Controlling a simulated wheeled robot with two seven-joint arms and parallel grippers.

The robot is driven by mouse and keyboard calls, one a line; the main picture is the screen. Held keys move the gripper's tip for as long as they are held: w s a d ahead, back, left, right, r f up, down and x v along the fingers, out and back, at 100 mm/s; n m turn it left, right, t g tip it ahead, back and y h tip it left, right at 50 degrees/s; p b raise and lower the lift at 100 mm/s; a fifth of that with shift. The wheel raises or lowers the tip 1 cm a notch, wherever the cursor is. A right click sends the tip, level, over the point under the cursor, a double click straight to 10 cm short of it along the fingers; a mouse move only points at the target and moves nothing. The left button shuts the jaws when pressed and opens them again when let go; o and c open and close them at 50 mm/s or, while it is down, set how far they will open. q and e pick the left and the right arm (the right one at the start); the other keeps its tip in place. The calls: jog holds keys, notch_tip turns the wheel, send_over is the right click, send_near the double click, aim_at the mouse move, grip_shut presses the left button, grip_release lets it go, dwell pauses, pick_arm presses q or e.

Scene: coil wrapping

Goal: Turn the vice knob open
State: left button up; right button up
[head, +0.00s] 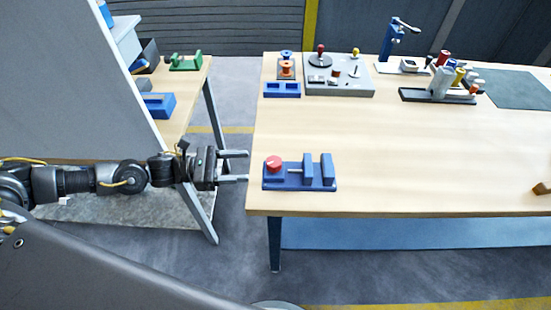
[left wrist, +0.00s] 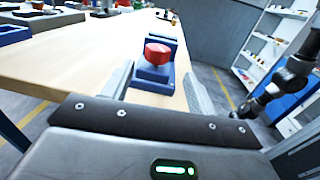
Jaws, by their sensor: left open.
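The blue vice (head: 298,176) stands near the front left corner of the wooden table. Its red knob (head: 273,163) is on its left end, with two blue jaw blocks to the right and a gap between them. My left gripper (head: 247,166) is open and empty, just left of the vice, its fingers pointing at the knob. In the left wrist view the knob (left wrist: 157,54) shows ahead, between the two fingers and beyond their tips. It is not touched. A dark jointed arm, apparently my right one, shows at the right there; its jaws are too small to read.
The table (head: 420,165) is clear right of the vice. Behind the vice are a blue two-pocket tray (head: 282,90), a grey board (head: 350,86) with small parts, and a dark-based fixture (head: 420,95). A side table with a green piece (head: 186,62) stands left.

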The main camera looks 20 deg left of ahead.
aim_at(274, 161)
pick_arm(q)
jog(key=p+x, duration=0.3)
jog(key=x, duration=0.5)
jog(key=shift+w+d, duration=0.2)
jog(key=shift+w, duration=0.05)
jog(key=shift+w+d, duration=0.25)
jog(key=shift+d, duration=0.15)
jog(key=shift+f, duration=0.1)
jog(key=c, duration=1)
